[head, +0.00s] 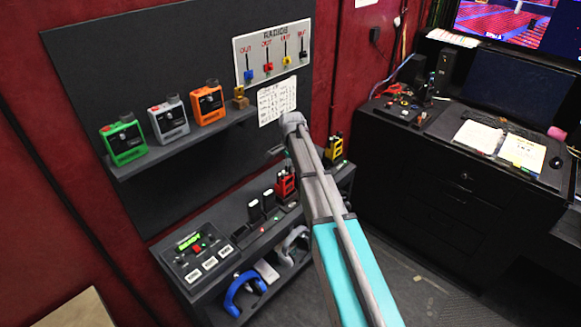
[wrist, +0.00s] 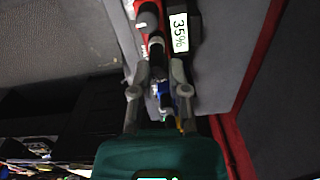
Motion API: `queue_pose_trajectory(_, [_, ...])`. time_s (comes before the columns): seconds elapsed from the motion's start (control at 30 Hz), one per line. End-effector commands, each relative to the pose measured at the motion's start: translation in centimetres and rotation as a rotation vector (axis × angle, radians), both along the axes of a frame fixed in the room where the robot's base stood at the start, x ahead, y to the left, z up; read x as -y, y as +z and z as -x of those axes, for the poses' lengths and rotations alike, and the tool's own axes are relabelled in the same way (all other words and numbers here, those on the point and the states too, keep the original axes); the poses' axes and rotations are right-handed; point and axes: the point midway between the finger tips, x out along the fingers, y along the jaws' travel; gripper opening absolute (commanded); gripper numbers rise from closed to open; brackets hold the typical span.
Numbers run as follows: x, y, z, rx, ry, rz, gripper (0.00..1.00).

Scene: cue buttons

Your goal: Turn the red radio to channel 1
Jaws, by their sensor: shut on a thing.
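The red radio (head: 286,184) stands upright in the charger row on the lower counter, just left of my arm in the head view. In the wrist view the red radio (wrist: 138,8) is at the top, with dark and grey round parts on its top and a label reading 35% beside it. My gripper (wrist: 160,70) is at the radio's top, with a finger on each side of a dark knob (wrist: 156,45), and is shut on it. The knob's marking and the channel number cannot be read. My gripper is mostly hidden behind the arm in the head view.
A yellow radio (head: 334,148) stands right of the red one, close to my arm. Empty-looking dark chargers (head: 254,210) and a control box (head: 196,250) are to the left. Green, grey and orange radios line the shelf (head: 185,140) above. The floor (head: 425,290) at right is open.

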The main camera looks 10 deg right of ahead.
Motion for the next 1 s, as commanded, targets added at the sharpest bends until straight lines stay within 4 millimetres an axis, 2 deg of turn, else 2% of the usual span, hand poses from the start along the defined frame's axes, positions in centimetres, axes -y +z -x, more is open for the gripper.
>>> queue_pose_trajectory(0.27, [0.04,0.00,0.00,0.000,0.112,-0.001,0.00])
queue_pose_trajectory(0.7, [0.08,0.00,-0.01,0.000,0.437,0.000,0.00])
queue_pose_trajectory(1.0, [0.09,0.00,0.00,0.000,0.588,0.000,0.00])
